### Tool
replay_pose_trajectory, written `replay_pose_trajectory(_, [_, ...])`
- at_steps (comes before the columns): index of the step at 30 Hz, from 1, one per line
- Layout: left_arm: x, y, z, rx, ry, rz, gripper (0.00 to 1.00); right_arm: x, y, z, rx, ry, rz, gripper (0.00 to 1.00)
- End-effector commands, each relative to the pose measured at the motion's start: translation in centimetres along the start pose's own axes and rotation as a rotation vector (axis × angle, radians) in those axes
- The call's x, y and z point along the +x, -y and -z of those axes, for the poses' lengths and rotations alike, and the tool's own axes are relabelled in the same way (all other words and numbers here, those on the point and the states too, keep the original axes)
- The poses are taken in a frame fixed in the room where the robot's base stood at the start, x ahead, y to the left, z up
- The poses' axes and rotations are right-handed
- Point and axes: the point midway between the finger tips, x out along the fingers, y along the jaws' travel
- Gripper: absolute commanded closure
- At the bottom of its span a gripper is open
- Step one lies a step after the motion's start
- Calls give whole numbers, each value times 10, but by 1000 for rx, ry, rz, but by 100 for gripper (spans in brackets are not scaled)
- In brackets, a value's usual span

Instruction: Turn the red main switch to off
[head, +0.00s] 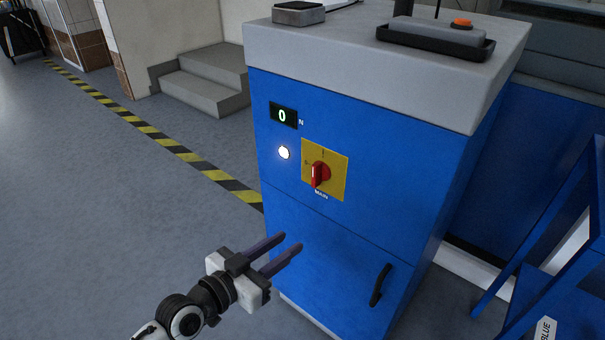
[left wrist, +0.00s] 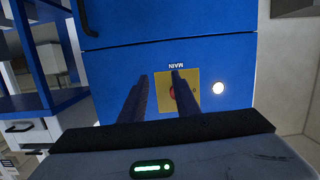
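The red main switch (head: 321,173) is a rotary knob on a yellow square plate (head: 338,183) on the blue cabinet front, with "MAIN" lettered below. Its grip bar stands roughly upright, with a pale stripe on it. Small plate marks show above and to the left, too small to read surely. My left gripper (head: 289,242) is open and empty, below and left of the switch and apart from it. In the left wrist view its two fingers (left wrist: 159,83) reach toward the plate, which appears upside down. The switch (left wrist: 172,93) shows between them, partly hidden by one finger. My right gripper is out of view.
The blue cabinet (head: 400,180) has a display reading 0 (head: 283,115), a lit white lamp (head: 284,153) and a black door handle (head: 380,285). A tray with an orange button (head: 461,23) sits on top. A blue frame (head: 545,240) stands at right. The floor at left is clear.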

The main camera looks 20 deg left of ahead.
Motion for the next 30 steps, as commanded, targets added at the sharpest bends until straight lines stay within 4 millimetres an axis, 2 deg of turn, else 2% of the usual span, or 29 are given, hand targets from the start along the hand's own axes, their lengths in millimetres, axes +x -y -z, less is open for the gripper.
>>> replay_pose_trajectory(1, [8,13,31,17,-65,1,71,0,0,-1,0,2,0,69])
replay_pose_trajectory(3, [13,26,62,27,-132,5,71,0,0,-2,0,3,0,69])
replay_pose_trajectory(7, [20,38,91,33,-193,10,71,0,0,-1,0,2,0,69])
replay_pose_trajectory(11, [34,39,98,31,-201,11,71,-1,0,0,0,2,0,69])
replay_pose_trajectory(22, [98,38,109,29,-198,9,71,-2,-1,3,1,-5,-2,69])
replay_pose_trajectory(30, [117,38,112,31,-197,9,71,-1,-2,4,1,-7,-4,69])
